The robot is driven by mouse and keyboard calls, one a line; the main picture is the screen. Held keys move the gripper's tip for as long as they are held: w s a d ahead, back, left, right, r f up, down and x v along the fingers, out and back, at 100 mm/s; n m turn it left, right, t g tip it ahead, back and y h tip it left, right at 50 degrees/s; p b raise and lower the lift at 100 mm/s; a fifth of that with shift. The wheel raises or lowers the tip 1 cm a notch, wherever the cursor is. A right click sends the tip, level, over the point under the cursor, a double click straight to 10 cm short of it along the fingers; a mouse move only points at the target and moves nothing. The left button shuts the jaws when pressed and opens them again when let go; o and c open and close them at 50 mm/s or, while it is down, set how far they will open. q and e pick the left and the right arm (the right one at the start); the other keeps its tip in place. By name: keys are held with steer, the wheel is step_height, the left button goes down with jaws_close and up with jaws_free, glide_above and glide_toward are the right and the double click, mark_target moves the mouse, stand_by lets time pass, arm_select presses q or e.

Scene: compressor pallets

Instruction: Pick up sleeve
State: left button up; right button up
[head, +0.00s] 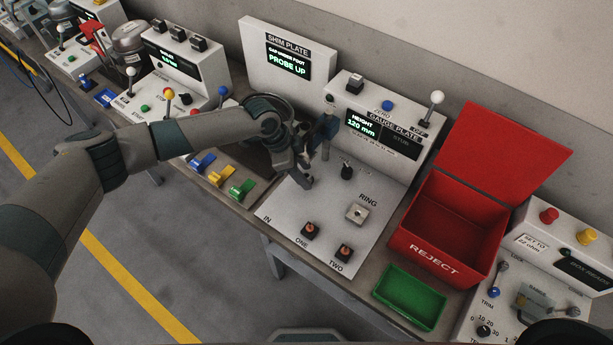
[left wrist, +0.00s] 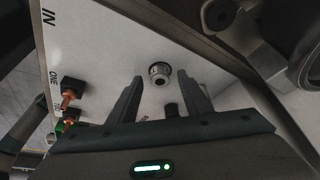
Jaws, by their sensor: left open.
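A small round metal piece with a hole in its top, which looks like the sleeve (left wrist: 160,72), stands on the white gauge plate (left wrist: 110,45) in the left wrist view. My left gripper (left wrist: 161,78) is open, with one finger to each side of it in the picture and nothing held. I cannot tell how far the fingertips are from it. In the head view my left gripper (head: 308,178) is over the upper left of the gauge plate (head: 300,218) and the metal piece is hidden there.
Copper-tipped pieces on black blocks stand at ONE (head: 310,230) and TWO (head: 344,252). A square metal block (head: 357,213) is below RING, and a black knob (head: 347,171) stands nearby. A red REJECT box (head: 430,245) and green tray (head: 410,296) are to the right.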

arm_select(q)
steer(key=shift+c, duration=0.7)
jaws_close()
steer(key=shift+r, duration=0.2)
